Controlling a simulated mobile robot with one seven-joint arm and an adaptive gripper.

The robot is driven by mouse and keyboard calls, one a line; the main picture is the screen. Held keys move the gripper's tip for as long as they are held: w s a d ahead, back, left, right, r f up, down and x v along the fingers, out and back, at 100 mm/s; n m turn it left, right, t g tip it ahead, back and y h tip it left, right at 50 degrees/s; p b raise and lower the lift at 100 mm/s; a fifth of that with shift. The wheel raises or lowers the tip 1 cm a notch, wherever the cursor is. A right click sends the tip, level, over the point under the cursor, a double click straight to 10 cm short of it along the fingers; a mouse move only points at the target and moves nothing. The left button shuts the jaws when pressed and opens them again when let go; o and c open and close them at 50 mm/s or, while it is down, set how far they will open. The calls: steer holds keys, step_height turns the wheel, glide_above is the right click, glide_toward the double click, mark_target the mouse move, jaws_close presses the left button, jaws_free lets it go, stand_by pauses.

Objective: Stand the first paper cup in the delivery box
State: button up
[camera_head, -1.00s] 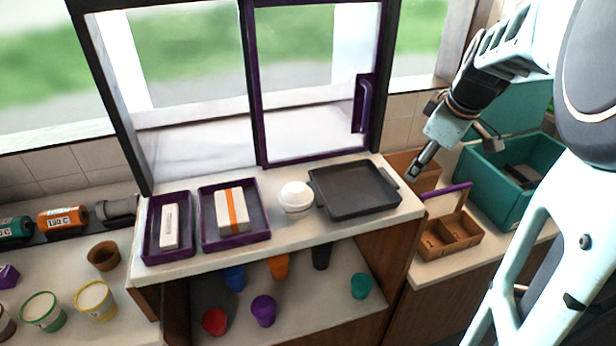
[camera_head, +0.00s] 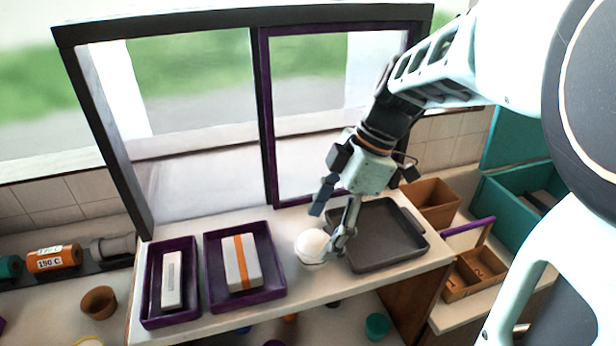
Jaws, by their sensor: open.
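A white round-topped cup (camera_head: 311,247), which looks like the paper cup, stands on the raised counter between the purple tray and the dark tray. My gripper (camera_head: 327,230) is open above and at the right of it. One finger is at the cup's right side; I cannot tell whether it touches. The other finger is higher, above the cup. Nothing is seen held. At the right, a brown carrier (camera_head: 474,273) has compartments, one marked 2, and a purple handle. A teal box (camera_head: 492,197) with its lid up stands behind it. I cannot tell which is the delivery box.
A dark tray (camera_head: 417,247) lies just right of the cup. Two purple trays (camera_head: 277,292) with white boxes lie left. A window frame (camera_head: 264,120) stands behind the counter. A plain brown box (camera_head: 433,203) stands right of the dark tray. Coloured cups are on the shelf below.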

mark_target(316, 236)
steer(key=p+x, duration=0.1)
steer(key=x, duration=0.4)
steer(key=shift+a, duration=0.15)
steer(key=shift+s, duration=0.1)
steer(key=c, duration=1.5)
steer(key=shift+r, duration=0.1)
